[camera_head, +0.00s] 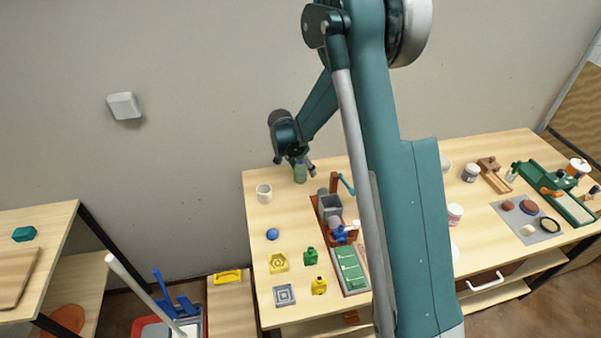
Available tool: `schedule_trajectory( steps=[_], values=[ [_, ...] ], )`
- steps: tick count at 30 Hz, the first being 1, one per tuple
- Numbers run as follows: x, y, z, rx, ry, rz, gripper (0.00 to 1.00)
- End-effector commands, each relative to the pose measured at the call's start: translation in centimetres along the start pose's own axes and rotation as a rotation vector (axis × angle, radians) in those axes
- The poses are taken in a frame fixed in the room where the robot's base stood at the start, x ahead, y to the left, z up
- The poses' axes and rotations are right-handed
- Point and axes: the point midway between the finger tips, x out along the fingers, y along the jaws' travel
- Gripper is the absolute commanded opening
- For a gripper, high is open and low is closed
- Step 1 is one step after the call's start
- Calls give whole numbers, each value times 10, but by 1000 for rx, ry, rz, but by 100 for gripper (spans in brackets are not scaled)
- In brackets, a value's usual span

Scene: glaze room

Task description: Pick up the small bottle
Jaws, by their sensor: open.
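A small greenish bottle (300,174) stands upright near the back left of the wooden table (255,210). My gripper (295,165) is open and points down at the bottle's top, with a fingertip showing on either side of it. The gripper partly hides the bottle's upper end, and I cannot tell whether the fingers touch it. Two other small bottle-like things, one green (310,257) and one yellow (319,286), stand nearer the table's front left.
A white cup (264,193) stands just left of the bottle. A grey and brown device with a blue handle (331,208) is close on the right. A blue ball (272,234) lies in front. My arm hides the table's middle.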

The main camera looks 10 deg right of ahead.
Motion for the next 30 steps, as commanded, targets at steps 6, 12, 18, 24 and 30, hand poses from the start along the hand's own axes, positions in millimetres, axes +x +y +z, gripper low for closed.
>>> schedule_trajectory(
  steps=[6, 12, 18, 24, 30],
  values=[
    [1, 0, 0, 0, 0, 0, 49],
    [1, 0, 0, 0, 0, 0, 49],
    [1, 0, 0, 1, 0, 0, 44],
    [1, 0, 0, 1, 0, 0, 18],
    [1, 0, 0, 1, 0, 0, 17]
  ],
)
